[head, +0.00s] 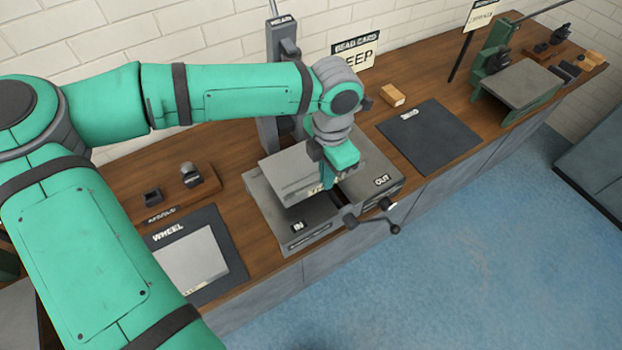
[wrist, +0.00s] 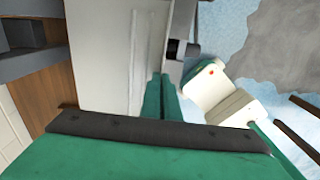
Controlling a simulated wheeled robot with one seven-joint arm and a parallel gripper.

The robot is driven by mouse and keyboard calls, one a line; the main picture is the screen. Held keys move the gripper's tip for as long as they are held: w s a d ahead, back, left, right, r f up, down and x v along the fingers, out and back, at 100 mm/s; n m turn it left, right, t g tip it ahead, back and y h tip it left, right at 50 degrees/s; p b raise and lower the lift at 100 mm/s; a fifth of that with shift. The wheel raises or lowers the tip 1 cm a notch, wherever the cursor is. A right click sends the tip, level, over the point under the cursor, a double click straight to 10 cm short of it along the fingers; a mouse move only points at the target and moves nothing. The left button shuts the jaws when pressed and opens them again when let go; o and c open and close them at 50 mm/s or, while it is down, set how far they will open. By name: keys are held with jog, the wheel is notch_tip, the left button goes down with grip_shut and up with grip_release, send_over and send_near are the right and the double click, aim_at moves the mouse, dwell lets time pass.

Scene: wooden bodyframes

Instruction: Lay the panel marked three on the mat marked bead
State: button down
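A flat grey panel (head: 285,172) is above the side marked IN of the bench machine in the head view. A cream tag on its near edge is partly hidden and I cannot read its number. My gripper (head: 328,182) is at the panel's right edge, its fingers close together and apparently pinching that edge. The wrist view shows the panel (wrist: 112,50) running up to the fingers (wrist: 160,98). The dark mat marked bead (head: 435,142) lies bare on the bench, right of the machine.
The machine (head: 366,185) has an OUT side and a crank (head: 375,222) at its front. A mat marked WHEEL (head: 232,252) at left bears another grey panel (head: 190,262). A wooden block (head: 393,95) stands behind the bead mat. A green-framed machine (head: 520,85) stands farther right.

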jog(key=shift+r, duration=1.9)
jog(key=shift+d, duration=0.1)
